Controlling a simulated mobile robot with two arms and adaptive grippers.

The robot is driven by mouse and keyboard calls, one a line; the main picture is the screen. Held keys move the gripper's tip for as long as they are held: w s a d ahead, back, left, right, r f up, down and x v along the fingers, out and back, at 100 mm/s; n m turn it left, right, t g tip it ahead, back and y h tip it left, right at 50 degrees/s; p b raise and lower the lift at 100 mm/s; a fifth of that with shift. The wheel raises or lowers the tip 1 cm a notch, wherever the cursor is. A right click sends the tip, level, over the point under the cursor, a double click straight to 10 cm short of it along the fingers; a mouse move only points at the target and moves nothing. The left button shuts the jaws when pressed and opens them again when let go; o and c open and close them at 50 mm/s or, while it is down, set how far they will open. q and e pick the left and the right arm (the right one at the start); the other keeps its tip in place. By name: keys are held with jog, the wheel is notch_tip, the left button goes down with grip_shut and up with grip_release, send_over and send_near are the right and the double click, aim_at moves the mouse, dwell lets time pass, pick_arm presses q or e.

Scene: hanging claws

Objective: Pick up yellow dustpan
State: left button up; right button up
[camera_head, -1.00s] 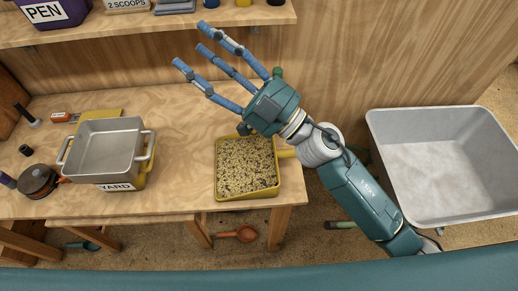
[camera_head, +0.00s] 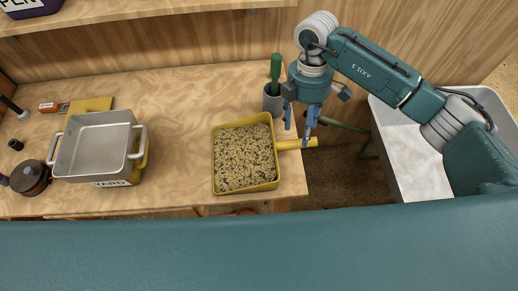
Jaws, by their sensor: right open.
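The yellow dustpan (camera_head: 217,160) lies on the wooden workbench near its right end, filled with a speckled, seed-like material. Its yellow handle (camera_head: 297,143) points right and reaches past the bench edge. My right gripper (camera_head: 307,132) is above the handle with its blue fingers pointing down. The fingers are apart, and the handle passes under or between them; I cannot tell which. My left gripper is not in view.
A grey cup with a green-handled tool (camera_head: 276,75) stands just behind the gripper. A metal pan (camera_head: 97,150) sits at left on the bench, near a dark round pot (camera_head: 33,177). A grey tub (camera_head: 405,160) stands at right, partly behind my arm. The bench middle is clear.

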aim_at(297, 140)
jog(key=shift+s+f, duration=0.1)
jog(key=shift+f, duration=0.65)
jog(key=shift+s+a+f+p, duration=0.1)
jog(key=shift+a+f+p, duration=0.05)
jog(key=shift+f+p, duration=0.25)
jog(key=f, duration=0.1)
jog(key=f+p, duration=0.1)
jog(key=f, duration=0.1)
jog(key=shift+s+a+f+p, duration=0.25)
jog(key=shift+a+p, duration=0.05)
jog(key=shift+p, duration=0.05)
jog(key=shift+f, duration=0.45)
grip_shut()
jog(key=shift+r, duration=0.15)
